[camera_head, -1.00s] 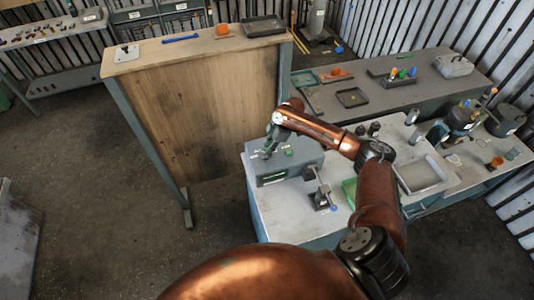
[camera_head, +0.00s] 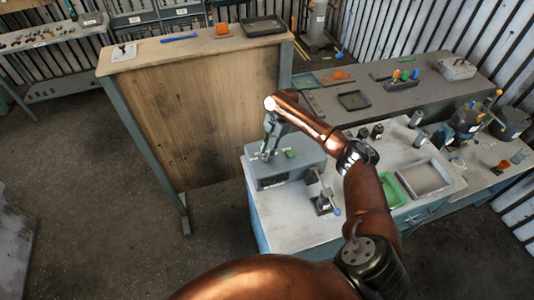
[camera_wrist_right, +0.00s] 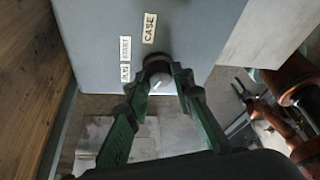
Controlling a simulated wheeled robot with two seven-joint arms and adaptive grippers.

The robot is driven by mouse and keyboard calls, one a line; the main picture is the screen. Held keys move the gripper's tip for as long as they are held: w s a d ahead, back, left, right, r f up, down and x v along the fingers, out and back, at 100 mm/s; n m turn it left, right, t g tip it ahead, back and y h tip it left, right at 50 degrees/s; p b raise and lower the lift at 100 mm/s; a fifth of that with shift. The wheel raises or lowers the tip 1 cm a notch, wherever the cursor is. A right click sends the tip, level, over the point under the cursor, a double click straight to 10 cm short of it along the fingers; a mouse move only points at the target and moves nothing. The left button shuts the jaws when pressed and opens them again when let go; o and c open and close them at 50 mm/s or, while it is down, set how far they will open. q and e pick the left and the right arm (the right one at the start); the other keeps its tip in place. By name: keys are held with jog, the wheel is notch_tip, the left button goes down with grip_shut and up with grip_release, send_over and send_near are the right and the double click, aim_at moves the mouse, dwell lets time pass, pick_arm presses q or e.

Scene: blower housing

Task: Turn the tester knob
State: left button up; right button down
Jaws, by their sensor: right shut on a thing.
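The tester is a grey box (camera_head: 300,165) with a green button on top, standing at the left end of the light workbench. Its knob (camera_wrist_right: 160,80) has a dark collar and a pale face with a mark, and sits beside paper labels reading CASE and START. My right gripper (camera_head: 268,152) reaches down onto the box. In the right wrist view its green fingers (camera_wrist_right: 158,88) are shut on the knob, one on each side. In the head view the knob is hidden by the fingers. A copper arm with spread fingers, seemingly my left gripper (camera_wrist_right: 240,108), shows at the right wrist view's edge, away from the tester.
A small clamp-like fixture (camera_head: 325,203) stands just in front of the tester. A green tray (camera_head: 391,190) and a grey tray (camera_head: 447,190) lie to the right. A tall wooden panel (camera_head: 200,125) stands close behind on the left. The bench front is clear.

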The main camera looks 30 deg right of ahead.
dwell(0.3)
jog(key=c, duration=1.7)
grip_release()
jog(key=v, duration=1.2)
